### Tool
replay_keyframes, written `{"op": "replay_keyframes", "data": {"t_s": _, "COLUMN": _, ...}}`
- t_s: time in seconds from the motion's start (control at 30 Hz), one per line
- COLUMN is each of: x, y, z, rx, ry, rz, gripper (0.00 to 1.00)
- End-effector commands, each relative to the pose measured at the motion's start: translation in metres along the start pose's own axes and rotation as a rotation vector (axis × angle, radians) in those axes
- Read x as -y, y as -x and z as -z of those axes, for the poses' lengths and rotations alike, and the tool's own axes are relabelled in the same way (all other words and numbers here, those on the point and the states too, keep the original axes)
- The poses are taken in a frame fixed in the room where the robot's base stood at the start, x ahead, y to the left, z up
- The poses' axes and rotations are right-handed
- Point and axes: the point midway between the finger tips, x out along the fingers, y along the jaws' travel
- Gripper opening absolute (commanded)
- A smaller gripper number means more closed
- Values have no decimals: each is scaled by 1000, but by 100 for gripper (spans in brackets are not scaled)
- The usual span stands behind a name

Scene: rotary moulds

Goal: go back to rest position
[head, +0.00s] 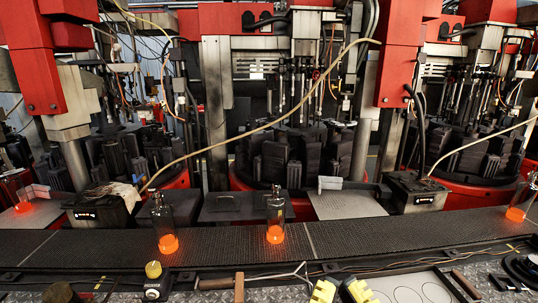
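Clear glass bottles with glowing orange bases stand on the dark conveyor: one left of centre (168,243), one near the middle (275,233) and one at the right edge (516,214). Another glowing bottle (22,206) stands at the far left, behind the belt.
The conveyor belt (375,238) crosses the whole view. Red and grey moulding machines (283,60) with dark moulds stand behind it. A yellow button on a black box (153,270) sits in front. Tools and cables lie on the metal ledge (215,275).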

Motion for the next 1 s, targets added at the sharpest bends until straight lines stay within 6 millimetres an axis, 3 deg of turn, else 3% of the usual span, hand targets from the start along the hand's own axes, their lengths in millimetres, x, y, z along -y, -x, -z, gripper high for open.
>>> {"op": "replay_keyframes", "data": {"t_s": 0.03, "x": 0, "y": -13, "z": 32, "rx": 2, "ry": -2, "rz": 1, "gripper": 0}}
{"op": "replay_keyframes", "data": {"t_s": 0.17, "x": 0, "y": -30, "z": 76, "rx": 2, "ry": -5, "rz": 2, "gripper": 0}}
{"op": "replay_keyframes", "data": {"t_s": 0.7, "x": 0, "y": -114, "z": 296, "rx": 3, "ry": -15, "rz": 3, "gripper": 0}}
{"op": "replay_keyframes", "data": {"t_s": 0.83, "x": -1, "y": -124, "z": 322, "rx": 3, "ry": -16, "rz": 3, "gripper": 0}}
{"op": "replay_keyframes", "data": {"t_s": 1.0, "x": -1, "y": -126, "z": 326, "rx": 3, "ry": -17, "rz": 3, "gripper": 0}}
